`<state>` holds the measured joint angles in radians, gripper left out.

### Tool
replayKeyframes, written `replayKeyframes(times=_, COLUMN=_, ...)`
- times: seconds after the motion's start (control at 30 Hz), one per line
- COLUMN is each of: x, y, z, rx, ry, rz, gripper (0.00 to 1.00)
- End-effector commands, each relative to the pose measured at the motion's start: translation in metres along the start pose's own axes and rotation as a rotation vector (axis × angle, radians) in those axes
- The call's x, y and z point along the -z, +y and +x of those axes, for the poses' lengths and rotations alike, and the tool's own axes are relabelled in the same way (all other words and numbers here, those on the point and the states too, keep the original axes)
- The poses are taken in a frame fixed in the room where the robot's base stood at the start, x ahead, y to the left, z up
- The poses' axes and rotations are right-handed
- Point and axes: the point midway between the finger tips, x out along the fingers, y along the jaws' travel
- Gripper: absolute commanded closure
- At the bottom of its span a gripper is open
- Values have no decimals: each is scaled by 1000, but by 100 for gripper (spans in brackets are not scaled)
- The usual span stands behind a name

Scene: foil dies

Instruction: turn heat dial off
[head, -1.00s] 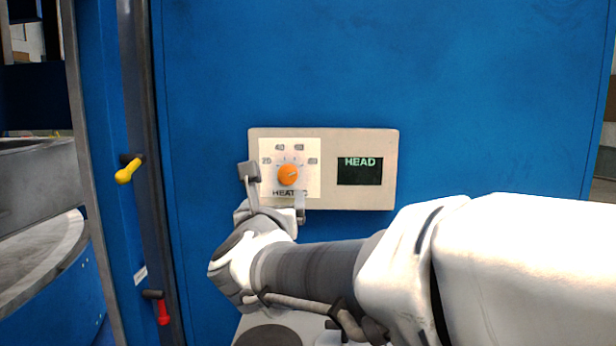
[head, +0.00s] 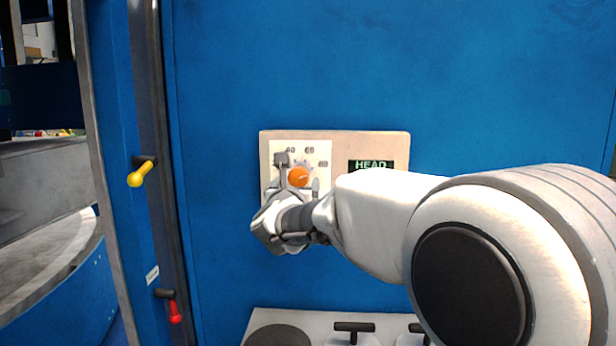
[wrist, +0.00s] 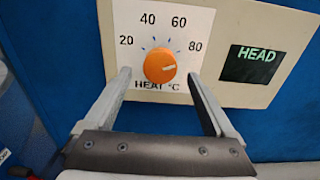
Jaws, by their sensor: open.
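The orange heat dial (head: 299,177) sits on a white scale plate on a beige panel (head: 400,145). In the wrist view the dial (wrist: 160,65) shows whole, with the marks 20, 40, 60 and 80 around it and "HEAT °C" below. Its light pointer line is turned to the right, towards the 80 side. My gripper (head: 298,172) is in front of the dial in the head view. In the wrist view my gripper (wrist: 160,84) is open, one finger low on each side of the dial, with visible gaps. I cannot tell the depth left to the dial.
A dark display (wrist: 249,64) reading "HEAD" is right of the dial. A yellow-handled lever (head: 142,174) and a red-handled lever (head: 174,310) are on the frame at left. A light ledge with dark-handled items (head: 354,328) is below. The blue wall above is clear.

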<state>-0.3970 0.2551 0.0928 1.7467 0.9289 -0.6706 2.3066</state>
Motion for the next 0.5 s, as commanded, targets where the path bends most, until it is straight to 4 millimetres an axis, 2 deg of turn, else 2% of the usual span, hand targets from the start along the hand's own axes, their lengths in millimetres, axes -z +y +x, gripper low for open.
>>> replayKeyframes(times=0.03, x=-1, y=0, z=9, rx=1, ry=1, rz=-1, gripper=11)
replayKeyframes(times=0.2, x=0, y=0, z=28, rx=0, ry=1, rz=-1, gripper=11)
replayKeyframes(times=0.5, x=0, y=0, z=36, rx=0, ry=0, rz=0, gripper=11)
